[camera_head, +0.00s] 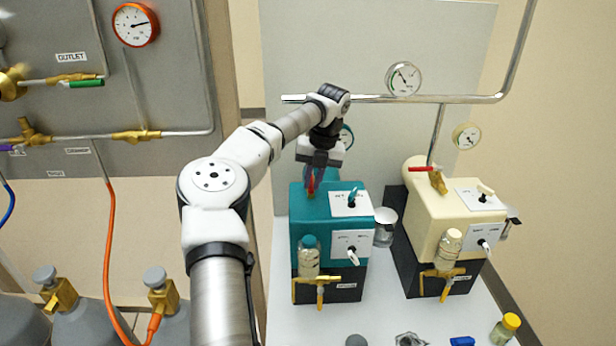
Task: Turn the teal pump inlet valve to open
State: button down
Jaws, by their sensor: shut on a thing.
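The teal pump (325,238) stands on the white bench, left of a cream pump. Its inlet valve sits at the top left of the pump, with a red handle (311,182) over a small bit of brass body (310,195). My gripper (316,177) reaches down over it from above and is shut on the red handle. The fingers and the wrist hide part of the handle and most of the valve body, so the handle's exact angle is hard to tell.
The cream pump (455,222) has its own red-handled valve (424,169), lying about sideways. A metal pipe (450,98) with gauges runs behind. A clear beaker (385,227) stands between the pumps. A yellow-capped jar (506,328) and small items lie at the bench front.

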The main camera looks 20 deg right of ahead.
jog(key=shift+d+r, duration=0.1)
jog(key=shift+d, duration=0.05)
dwell(0.4)
jog(key=c, duration=1.4)
grip_release()
jog(key=shift+c, duration=0.2)
notch_tip(320, 180, up, 14)
jog(key=d, duration=0.2)
jog(key=shift+s+d+f+b, duration=0.25)
jog(key=shift+s+b, duration=0.05)
jog(key=shift+s, duration=0.15)
jog(key=shift+d+f, duration=0.1)
